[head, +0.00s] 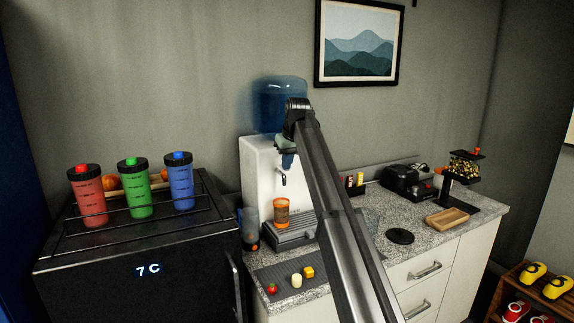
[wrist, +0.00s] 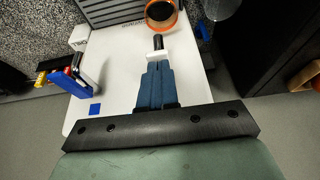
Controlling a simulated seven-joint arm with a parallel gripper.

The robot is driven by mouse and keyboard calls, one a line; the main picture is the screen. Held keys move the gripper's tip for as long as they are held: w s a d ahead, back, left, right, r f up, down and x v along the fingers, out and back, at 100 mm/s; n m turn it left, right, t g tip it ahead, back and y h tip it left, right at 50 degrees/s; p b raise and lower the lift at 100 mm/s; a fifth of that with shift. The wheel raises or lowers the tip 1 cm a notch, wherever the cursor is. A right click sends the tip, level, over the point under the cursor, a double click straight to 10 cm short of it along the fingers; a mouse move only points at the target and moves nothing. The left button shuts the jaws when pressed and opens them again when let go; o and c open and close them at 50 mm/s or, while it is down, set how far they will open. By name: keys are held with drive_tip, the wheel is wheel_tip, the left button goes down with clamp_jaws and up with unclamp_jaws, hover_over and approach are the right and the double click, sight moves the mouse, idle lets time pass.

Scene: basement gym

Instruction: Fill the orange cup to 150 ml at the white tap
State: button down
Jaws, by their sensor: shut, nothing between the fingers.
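The orange cup (head: 281,214) stands upright on the drip tray (head: 292,237) of the white water dispenser (head: 258,165), below its tap (head: 283,179). In the wrist view the cup's orange rim (wrist: 177,22) shows at the top, with a dark inside; I cannot tell its water level. My gripper (head: 288,163) is at the dispenser's front, above the cup. In the wrist view my gripper (wrist: 156,66) is shut and empty, its tips right at the white tap piece (wrist: 157,56) with a dark spout. I cannot tell whether they touch it.
A blue water bottle (head: 277,103) tops the dispenser. A clear bottle (head: 250,228) stands left of the drip tray. Strawberry, white piece and yellow cube lie on a dark mat (head: 274,276) in front. A fridge (head: 140,270) with three shaker bottles is at left.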

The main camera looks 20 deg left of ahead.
drive_tip(key=shift+r, duration=0.45)
drive_tip(key=shift+r, duration=0.25)
drive_tip(key=w+a+v, duration=0.1)
drive_tip(key=v, duration=1.2)
drive_tip(key=shift+w+a+r, duration=0.15)
drive_tip(key=shift+r, duration=0.25)
